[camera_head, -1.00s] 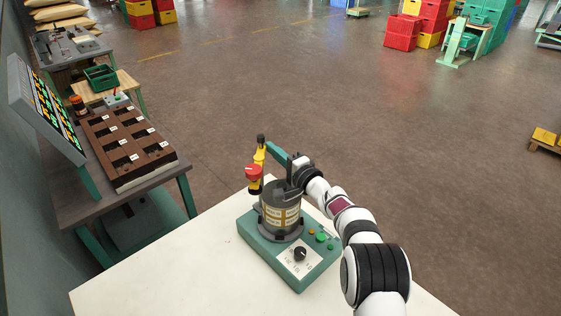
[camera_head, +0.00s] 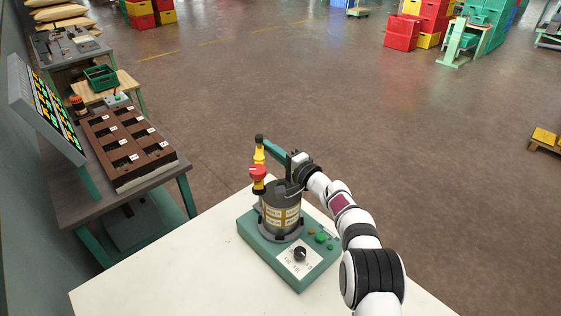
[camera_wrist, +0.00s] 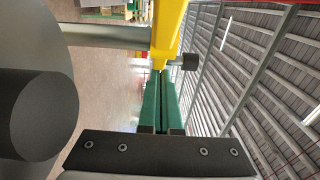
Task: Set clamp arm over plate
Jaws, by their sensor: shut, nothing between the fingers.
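The clamp arm (camera_head: 259,155) is yellow, with a red knob (camera_head: 258,171) and a dark upper end. In the camera_head view it stands at the left of the drum (camera_head: 282,210), its knob near the left rim of the dark top plate (camera_head: 284,187). My gripper (camera_head: 267,143) is shut and empty, its green fingers reaching across to the clamp arm's upper part. In the wrist view the closed fingertips (camera_wrist: 163,74) lie at or against the yellow arm (camera_wrist: 167,30); contact is unclear. A grey rod (camera_wrist: 110,36) and dark round parts fill the left there.
The drum stands on a green base (camera_head: 290,262) with a dial and buttons, on a white table (camera_head: 170,270). A side bench with a brown slotted tray (camera_head: 128,148) and a display screen (camera_head: 45,110) stands at left.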

